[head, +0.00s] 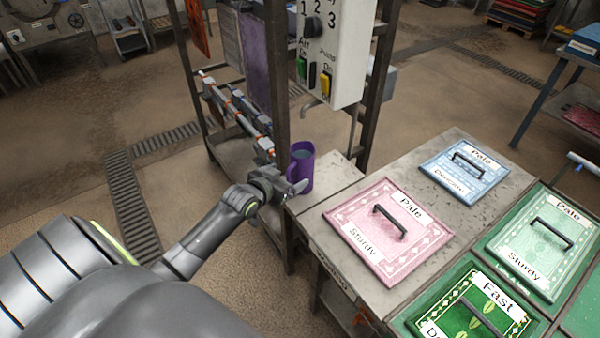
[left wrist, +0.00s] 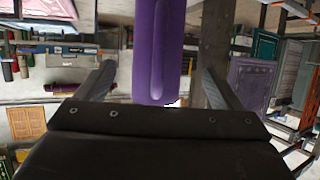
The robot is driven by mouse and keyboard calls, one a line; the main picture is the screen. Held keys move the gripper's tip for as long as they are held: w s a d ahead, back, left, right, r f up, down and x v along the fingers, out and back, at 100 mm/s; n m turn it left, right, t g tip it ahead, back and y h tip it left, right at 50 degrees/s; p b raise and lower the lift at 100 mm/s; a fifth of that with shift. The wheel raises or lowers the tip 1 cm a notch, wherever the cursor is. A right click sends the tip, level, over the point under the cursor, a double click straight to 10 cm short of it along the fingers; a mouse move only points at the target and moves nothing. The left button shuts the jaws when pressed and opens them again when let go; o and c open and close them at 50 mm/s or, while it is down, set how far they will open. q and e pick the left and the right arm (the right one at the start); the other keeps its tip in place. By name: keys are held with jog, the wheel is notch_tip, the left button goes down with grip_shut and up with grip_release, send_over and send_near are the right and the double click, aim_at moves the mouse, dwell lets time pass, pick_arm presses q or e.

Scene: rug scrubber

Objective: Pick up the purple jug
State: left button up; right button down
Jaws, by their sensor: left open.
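The purple jug (head: 304,169) stands upright on the metal ledge under the control box in the head view, its opening facing up. My left gripper (head: 287,186) is at the jug's near left side, close to its handle. In the left wrist view the jug (left wrist: 158,50) shows between the two spread fingers of my left gripper (left wrist: 165,85), with gaps on both sides. The left gripper is open. Whether a finger touches the jug cannot be seen. My right gripper is not in view.
A dark metal post (head: 277,80) rises just left of the jug. A white control box (head: 335,50) with buttons hangs above. To the right, a metal table (head: 315,225) bears a pink rug panel (head: 385,250) and a blue one (head: 455,185), both with handles.

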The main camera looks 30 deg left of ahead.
aim_at(295, 170)
pick_arm(q)
jog(key=shift+p+x, duration=0.45)
jog(key=shift+x, duration=2.3)
jog(key=shift+d, duration=0.15)
jog(key=shift+r, duration=0.1)
jog(key=c, duration=1.4)
jog(key=shift+r, duration=0.1)
jog(key=shift+c, duration=0.9)
